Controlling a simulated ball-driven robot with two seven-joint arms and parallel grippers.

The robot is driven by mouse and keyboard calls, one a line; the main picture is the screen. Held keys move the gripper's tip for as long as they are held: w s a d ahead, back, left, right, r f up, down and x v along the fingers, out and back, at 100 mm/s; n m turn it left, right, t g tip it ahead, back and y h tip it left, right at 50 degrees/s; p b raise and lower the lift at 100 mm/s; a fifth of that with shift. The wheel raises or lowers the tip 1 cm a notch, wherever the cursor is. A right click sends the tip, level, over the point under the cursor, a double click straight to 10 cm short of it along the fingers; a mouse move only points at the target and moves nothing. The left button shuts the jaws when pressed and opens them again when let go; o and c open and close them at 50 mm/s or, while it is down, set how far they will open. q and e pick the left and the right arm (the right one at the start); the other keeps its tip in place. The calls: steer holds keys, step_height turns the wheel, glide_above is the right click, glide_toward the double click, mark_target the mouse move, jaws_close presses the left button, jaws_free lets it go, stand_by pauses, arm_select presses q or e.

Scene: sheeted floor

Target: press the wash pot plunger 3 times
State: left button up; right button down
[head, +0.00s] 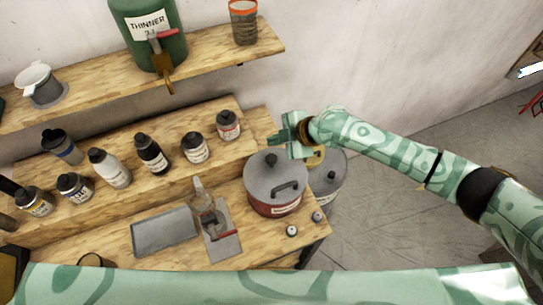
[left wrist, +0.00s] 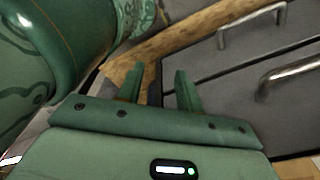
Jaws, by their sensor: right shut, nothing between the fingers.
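A dark red pot with a grey lid (head: 262,184) stands at the right end of the bench. Its lid has a black knob (head: 271,158) and a dark bar handle. A small grey pot (head: 50,98) with a white dish-like top (head: 35,76) stands on the upper shelf at far left. I cannot tell for sure which one is the wash pot. My right gripper (head: 276,140) is shut and empty, above and behind the lidded pot, seemingly apart from its knob. My left gripper (left wrist: 158,88) shows only in the left wrist view, open and empty, by grey drawer fronts.
A green thinner can (head: 152,50) and a red-rimmed jar (head: 243,22) stand on the upper shelf. Several bottles line the step below. Drawer handles (left wrist: 290,75) stick out near my left gripper.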

arm_select(q)
jaws_close()
stand_by(1.5)
